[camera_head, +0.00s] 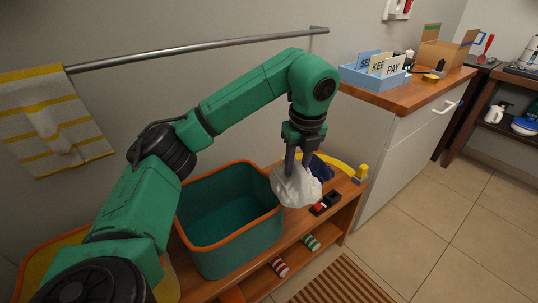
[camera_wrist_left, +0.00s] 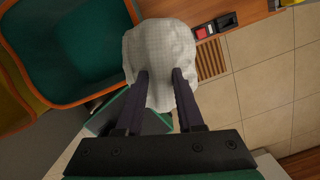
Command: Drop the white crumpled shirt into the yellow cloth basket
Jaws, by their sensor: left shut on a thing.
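My left gripper (camera_head: 297,155) is shut on the white crumpled shirt (camera_head: 297,187) and holds it beside the right rim of the teal basket, over the wooden bench. In the left wrist view, the shirt (camera_wrist_left: 160,50) bulges beyond the two dark fingers of the gripper (camera_wrist_left: 160,82). The yellow cloth basket (camera_head: 38,262) stands at the lower left of the head view, left of the teal basket and mostly hidden by my arm. Part of the yellow basket (camera_wrist_left: 14,100) also shows at the left edge of the wrist view. My right gripper is not in view.
The teal basket (camera_head: 228,249), with an orange rim, stands open on the wooden bench (camera_head: 335,213) between the shirt and the yellow basket. Small red and black items (camera_head: 325,204) lie near the shirt. A towel (camera_head: 50,125) hangs on a wall rail (camera_head: 180,49).

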